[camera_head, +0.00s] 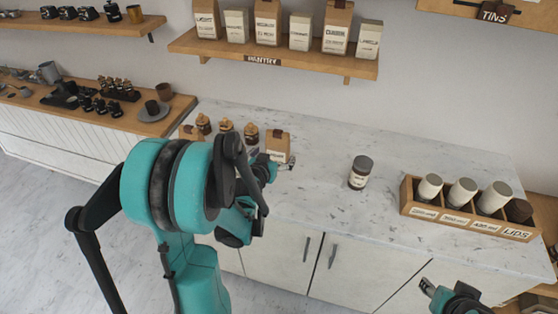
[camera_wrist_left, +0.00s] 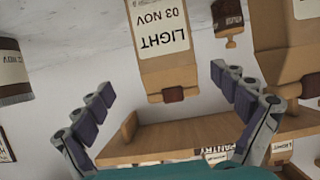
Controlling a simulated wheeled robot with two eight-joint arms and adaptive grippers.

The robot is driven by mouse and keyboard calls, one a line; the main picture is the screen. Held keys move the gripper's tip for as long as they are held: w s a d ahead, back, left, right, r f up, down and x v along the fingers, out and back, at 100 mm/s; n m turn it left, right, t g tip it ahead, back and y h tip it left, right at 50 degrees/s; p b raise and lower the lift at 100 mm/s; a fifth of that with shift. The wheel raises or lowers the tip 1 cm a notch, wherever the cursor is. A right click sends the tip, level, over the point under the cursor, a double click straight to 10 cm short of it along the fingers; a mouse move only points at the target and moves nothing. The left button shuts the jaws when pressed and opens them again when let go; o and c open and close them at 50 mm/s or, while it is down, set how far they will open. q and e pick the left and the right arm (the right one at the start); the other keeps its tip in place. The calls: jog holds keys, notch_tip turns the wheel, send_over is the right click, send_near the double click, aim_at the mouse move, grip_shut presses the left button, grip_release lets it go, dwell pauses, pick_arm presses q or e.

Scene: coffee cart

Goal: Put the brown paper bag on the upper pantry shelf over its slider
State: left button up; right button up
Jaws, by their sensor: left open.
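A brown paper bag (camera_head: 277,145) with a white label stands on the counter, partly behind my left gripper (camera_head: 286,163). In the left wrist view a bag (camera_wrist_left: 163,45) labelled LIGHT 03 NOV appears upside down. My left gripper (camera_wrist_left: 162,80) is open there, its fingers spread on either side of the bag's top, with gaps visible. The upper pantry shelf (camera_head: 205,47) holds a row of brown and white bags. The dark PANTRY slider tag (camera_head: 264,60) is on its front edge. My right gripper (camera_head: 430,287) is at the lower right, too small to judge.
Another bag (camera_head: 190,132) and several small brown jars (camera_head: 226,126) stand by the left gripper. A dark-lidded jar (camera_head: 360,173) stands mid-counter. A wooden lids box (camera_head: 409,195) with cups is at the right. The marble between jar and box is clear.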

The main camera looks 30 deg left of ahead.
aim_at(276, 148)
pick_arm(q)
jog(key=x, duration=0.3)
jog(key=shift+a, duration=0.15)
jog(key=x, duration=0.2)
jog(key=b+x, duration=0.1)
jog(key=x, duration=0.1)
jog(key=shift+a+b, duration=0.3)
jog(key=shift+a, duration=0.1)
jog(key=shift+w+a+f, duration=0.1)
jog(key=shift+w, duration=0.3)
jog(key=shift+s, duration=0.1)
jog(key=c, duration=1.6)
